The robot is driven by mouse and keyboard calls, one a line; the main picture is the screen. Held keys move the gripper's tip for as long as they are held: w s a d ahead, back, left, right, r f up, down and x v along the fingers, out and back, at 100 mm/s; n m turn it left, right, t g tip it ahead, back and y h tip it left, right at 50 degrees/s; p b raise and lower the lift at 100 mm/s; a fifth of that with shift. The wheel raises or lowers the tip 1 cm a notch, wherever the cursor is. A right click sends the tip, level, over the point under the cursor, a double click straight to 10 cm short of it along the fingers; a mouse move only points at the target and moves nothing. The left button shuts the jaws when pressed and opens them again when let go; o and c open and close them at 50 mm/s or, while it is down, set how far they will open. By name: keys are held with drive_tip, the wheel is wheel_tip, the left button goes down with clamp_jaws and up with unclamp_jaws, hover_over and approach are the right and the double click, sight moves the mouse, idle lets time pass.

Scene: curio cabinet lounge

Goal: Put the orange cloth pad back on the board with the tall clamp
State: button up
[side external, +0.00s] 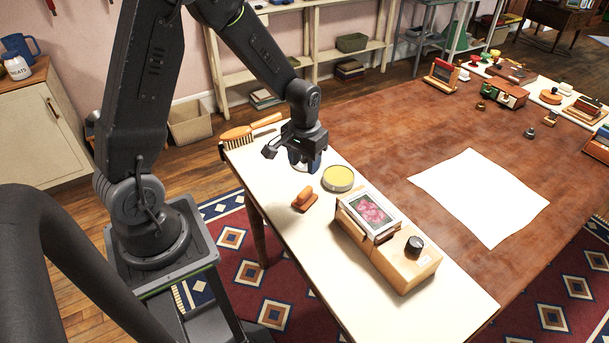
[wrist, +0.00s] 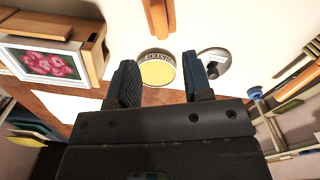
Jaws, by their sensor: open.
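A small orange piece with a raised grip (side external: 304,200), which looks like the orange pad, lies on the white table in front of my gripper. It shows partly at the top of the wrist view (wrist: 158,18). My gripper (side external: 304,166) is open and empty, low over the table's far end, behind the orange piece. In the wrist view its blue-edged fingers (wrist: 162,78) stand apart. Pale boards (side external: 551,98) with orange and dark pieces lie at the far right of the brown table. I cannot tell which one has the tall clamp.
A round tin with yellow contents (side external: 338,179) stands close to my gripper. A grey disc with a dark knob (wrist: 213,62) lies near the fingers. A wooden box with a flower picture (side external: 370,212) and a brush (side external: 238,138) are on the table. A white sheet (side external: 480,196) lies on the brown table.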

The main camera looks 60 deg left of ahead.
drive_tip(key=s+d+r+m+t, duration=0.1)
drive_tip(key=s+d+r, duration=0.2)
drive_tip(key=r, duration=0.4)
drive_tip(key=s+d+r+m+t, duration=0.1)
drive_tip(key=s+d+r+t, duration=0.15)
drive_tip(key=r, duration=0.55)
drive_tip(key=s+d+r+m+t, duration=0.2)
drive_tip(key=s+d+r, duration=0.2)
drive_tip(key=s, duration=0.6)
wheel_tip(320, 180, up, 2)
drive_tip(key=shift+d+r+m, duration=0.1)
drive_tip(key=shift+d+m, duration=0.1)
drive_tip(key=shift+m, duration=0.1)
